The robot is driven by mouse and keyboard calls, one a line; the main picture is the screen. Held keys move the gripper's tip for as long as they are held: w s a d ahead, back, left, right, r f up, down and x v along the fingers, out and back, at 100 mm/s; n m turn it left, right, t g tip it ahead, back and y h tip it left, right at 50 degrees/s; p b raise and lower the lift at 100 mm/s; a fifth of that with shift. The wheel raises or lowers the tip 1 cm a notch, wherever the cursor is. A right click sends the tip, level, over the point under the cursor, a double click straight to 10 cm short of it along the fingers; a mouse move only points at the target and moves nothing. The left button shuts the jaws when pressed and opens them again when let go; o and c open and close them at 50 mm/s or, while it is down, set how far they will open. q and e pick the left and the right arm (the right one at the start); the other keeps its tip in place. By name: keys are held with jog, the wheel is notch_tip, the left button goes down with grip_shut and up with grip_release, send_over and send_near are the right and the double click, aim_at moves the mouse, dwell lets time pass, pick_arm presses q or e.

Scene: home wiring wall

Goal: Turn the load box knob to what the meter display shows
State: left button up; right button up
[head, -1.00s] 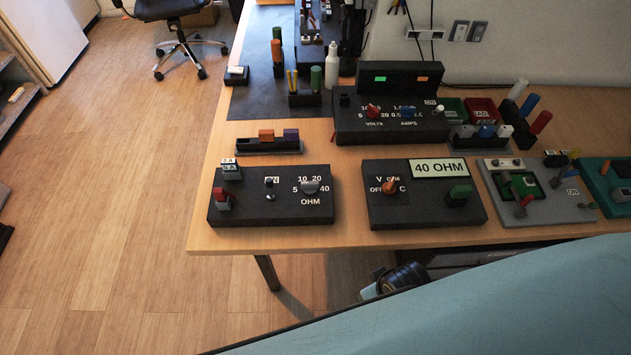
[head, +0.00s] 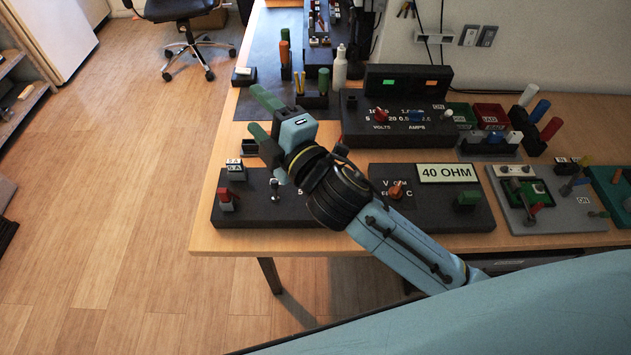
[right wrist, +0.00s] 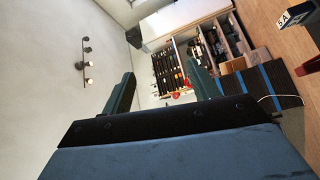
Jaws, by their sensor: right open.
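The meter (head: 434,218) is a black box whose white display (head: 447,173) reads 40 OHM. Its orange selector knob (head: 369,220) shows beside my forearm. The load box (head: 240,212) is the black box to its left, with a red part and a small toggle (head: 276,189) on top. Its grey knob and most of its OHM scale are hidden behind my right arm. My right gripper (head: 262,116) is open and empty, above and beyond the load box, pointing to the upper left. Its two fingers also show apart in the right wrist view (right wrist: 161,88). My left gripper is not in view.
A power supply (head: 400,130) with VOLTS and AMPS knobs stands behind the meter. A grey board (head: 562,212) and a green board lie to the right. Tool holders (head: 312,100) stand at the back. The table's front edge runs just before the boxes.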

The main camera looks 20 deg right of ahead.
jog(key=s+a+r+n+g+y, duration=0.4)
jog(key=a+n+y, duration=0.3)
jog(key=n, duration=0.5)
jog(key=s+a+r+n+g+y, duration=0.35)
jog(key=a+n+g+y, duration=0.3)
jog(key=n, duration=0.55)
jog(key=s+a+f+n+g+h, duration=0.2)
jog(key=s+f+n+g+h, duration=0.25)
jog(key=n+g, duration=0.55)
jog(key=w+d+f+n+h, duration=0.5)
jog(key=d+f+n+h, duration=0.5)
jog(key=f+n, duration=0.15)
jog(key=w+d+n+t+h, duration=0.2)
jog(key=w+d+h, duration=0.1)
jog(key=d, duration=0.4)
jog(key=w+d+n+t+h, duration=0.1)
jog(key=w+d+h, duration=0.2)
jog(key=d, duration=0.5)
jog(key=f, duration=1.3)
jog(key=shift+w+a+b, duration=0.15)
jog(key=shift+a+b, duration=0.15)
jog(key=shift+b, duration=0.05)
jog(key=shift+r, duration=0.1)
